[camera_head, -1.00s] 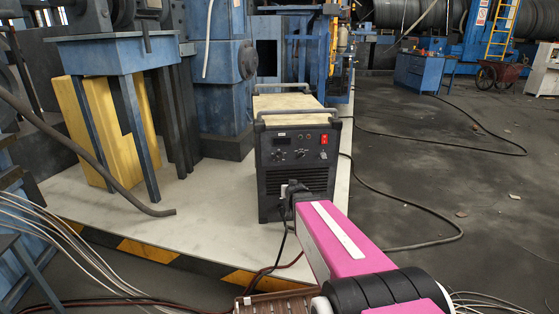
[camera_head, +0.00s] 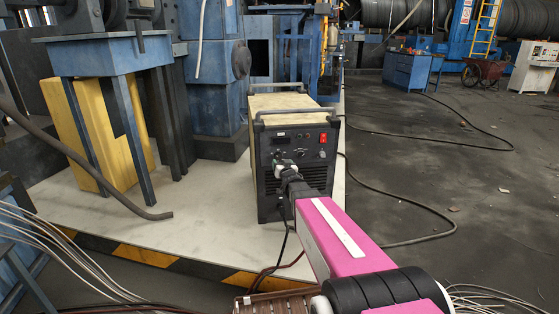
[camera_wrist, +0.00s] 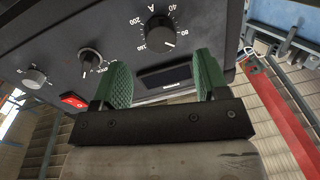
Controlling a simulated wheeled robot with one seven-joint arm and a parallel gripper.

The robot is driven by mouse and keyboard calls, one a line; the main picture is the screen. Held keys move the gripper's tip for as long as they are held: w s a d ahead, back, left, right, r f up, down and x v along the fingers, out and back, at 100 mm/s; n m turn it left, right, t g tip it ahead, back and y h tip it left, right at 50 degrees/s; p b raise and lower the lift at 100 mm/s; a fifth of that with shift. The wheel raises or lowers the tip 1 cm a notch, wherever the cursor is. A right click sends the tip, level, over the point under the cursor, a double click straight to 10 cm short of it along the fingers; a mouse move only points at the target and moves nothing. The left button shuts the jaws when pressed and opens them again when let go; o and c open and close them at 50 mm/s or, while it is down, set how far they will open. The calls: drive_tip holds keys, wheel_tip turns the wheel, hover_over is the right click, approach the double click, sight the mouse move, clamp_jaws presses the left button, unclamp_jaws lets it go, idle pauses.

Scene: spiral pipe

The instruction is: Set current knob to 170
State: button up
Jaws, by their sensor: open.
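The current knob (camera_wrist: 160,32) is a black round dial on the dark panel in the wrist view. Its scale shows an A, 40, 200 and 160; its exact setting is hard to read. My gripper (camera_wrist: 162,80) is open, its two green pads apart and empty. In the wrist view it is lower than the knob, with the small display (camera_wrist: 165,75) showing between the pads. In the head view my gripper (camera_head: 283,165) is at the front of the welding machine (camera_head: 293,196) and hides part of its controls.
Two smaller knobs (camera_wrist: 90,58) (camera_wrist: 35,77) and a red switch (camera_wrist: 73,100) are on the same panel. The machine's handle (camera_head: 296,112) juts from its top edge. A blue table (camera_head: 112,55) stands to the left. Cables cross the floor at right, where it is mostly open.

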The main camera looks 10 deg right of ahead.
sight(279, 158)
drive_tip(key=w, duration=0.5)
drive_tip(key=shift+w+a, duration=0.2)
drive_tip(key=shift+w, duration=0.05)
drive_tip(key=c, duration=0.9)
